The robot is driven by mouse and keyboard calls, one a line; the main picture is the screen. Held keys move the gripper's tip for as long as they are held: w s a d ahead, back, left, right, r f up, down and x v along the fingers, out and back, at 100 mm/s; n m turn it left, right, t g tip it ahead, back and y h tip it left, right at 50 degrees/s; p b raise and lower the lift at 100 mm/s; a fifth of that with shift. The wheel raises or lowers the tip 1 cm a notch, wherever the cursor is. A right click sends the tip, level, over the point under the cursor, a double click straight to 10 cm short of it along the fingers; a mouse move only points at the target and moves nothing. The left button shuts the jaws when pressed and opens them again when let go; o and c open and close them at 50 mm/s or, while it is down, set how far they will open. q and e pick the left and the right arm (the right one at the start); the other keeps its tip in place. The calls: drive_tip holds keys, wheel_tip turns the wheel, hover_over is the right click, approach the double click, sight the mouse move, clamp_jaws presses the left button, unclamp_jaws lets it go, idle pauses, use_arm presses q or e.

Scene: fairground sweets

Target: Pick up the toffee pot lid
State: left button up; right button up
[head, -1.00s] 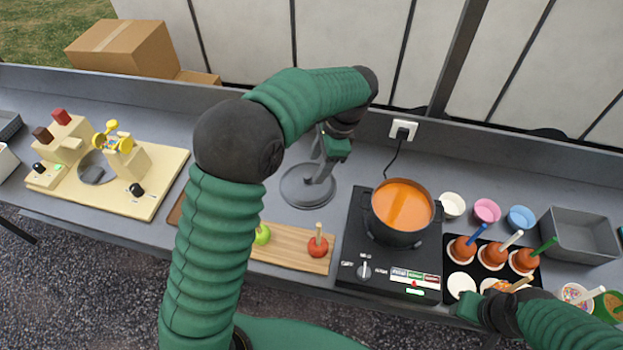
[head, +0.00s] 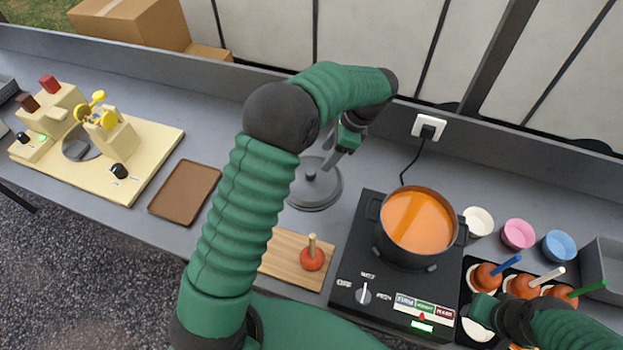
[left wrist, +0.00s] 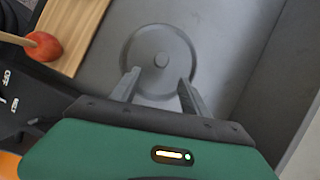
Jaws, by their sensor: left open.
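The toffee pot lid (head: 319,195) is a grey disc with a small knob, lying flat on the counter left of the toffee pot (head: 416,225). In the left wrist view, the lid (left wrist: 145,62) lies ahead of my left gripper (left wrist: 158,77), its knob beyond and roughly between the fingertips. My left gripper (head: 333,161) is open and empty, close to the lid, and its fingers overlap the lid's edge in the picture. Contact cannot be told. My right gripper (head: 484,309) is by the toffee apples at lower right; its fingers cannot be made out.
The pot of orange toffee stands on a black hotplate (head: 346,293), its cord running to a wall socket. A wooden board (head: 285,262) with a red apple (head: 312,259) lies in front of the lid. Small bowls (head: 518,234) stand right. A brown tray (head: 184,192) lies left.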

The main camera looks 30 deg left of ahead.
sight(312, 171)
use_arm(q)
drive_tip(key=x, duration=0.9)
drive_tip(key=shift+s+a+p, duration=0.1)
drive_tip(key=shift+a+p, duration=0.1)
drive_tip(key=shift+p, duration=0.2)
drive_tip(key=shift+a+f, duration=0.1)
drive_tip(key=shift+f, duration=0.1)
clamp_jaws()
